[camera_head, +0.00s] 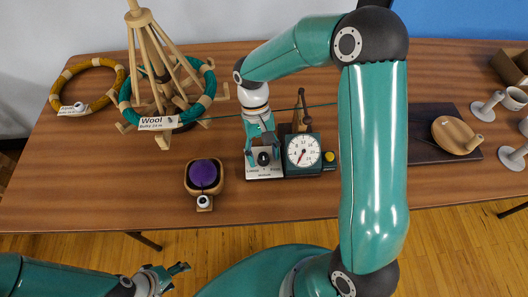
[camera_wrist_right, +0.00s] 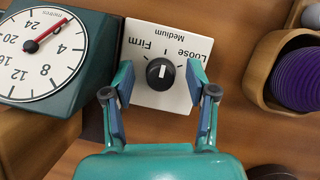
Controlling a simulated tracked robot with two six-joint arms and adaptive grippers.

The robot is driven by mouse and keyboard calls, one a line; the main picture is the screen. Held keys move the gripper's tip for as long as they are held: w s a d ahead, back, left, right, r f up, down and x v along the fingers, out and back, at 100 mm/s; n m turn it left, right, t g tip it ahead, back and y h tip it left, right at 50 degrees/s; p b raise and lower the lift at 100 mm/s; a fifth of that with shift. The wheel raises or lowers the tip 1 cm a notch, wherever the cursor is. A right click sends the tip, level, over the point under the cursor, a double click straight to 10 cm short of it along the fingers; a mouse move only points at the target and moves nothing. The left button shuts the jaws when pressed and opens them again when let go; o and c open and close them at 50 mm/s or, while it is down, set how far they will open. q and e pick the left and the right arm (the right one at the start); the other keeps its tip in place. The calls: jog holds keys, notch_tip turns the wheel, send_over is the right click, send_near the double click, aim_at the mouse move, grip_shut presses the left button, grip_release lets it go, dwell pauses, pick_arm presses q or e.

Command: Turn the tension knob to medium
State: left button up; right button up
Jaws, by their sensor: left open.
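The tension knob (camera_wrist_right: 160,73) is black and round on a white plate (camera_wrist_right: 150,98) marked Firm, Medium and Loose, upside down in the right wrist view. Its white line stands upright there, roughly toward the Medium side. The knob (camera_head: 264,158) also shows in the head view, on the front of the wool winder. My right gripper (camera_wrist_right: 161,68) is open, with one finger on each side of the knob and a gap on both sides. It points down at the plate in the head view (camera_head: 262,139). My left gripper (camera_head: 174,276) is open and empty before the table's front edge.
A metre dial (camera_head: 302,150) stands right beside the knob plate. A wooden bowl (camera_head: 192,186) with a purple wool ball is to the left. A wooden stand (camera_head: 146,62) and two wool rings are at the back left. A dark board (camera_head: 424,152) lies to the right.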

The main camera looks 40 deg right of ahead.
jog(key=shift+w+r, duration=0.35)
jog(key=shift+r, duration=0.25)
jog(key=v, duration=1)
jog(key=shift+r, duration=0.3)
jog(key=shift+d, duration=0.15)
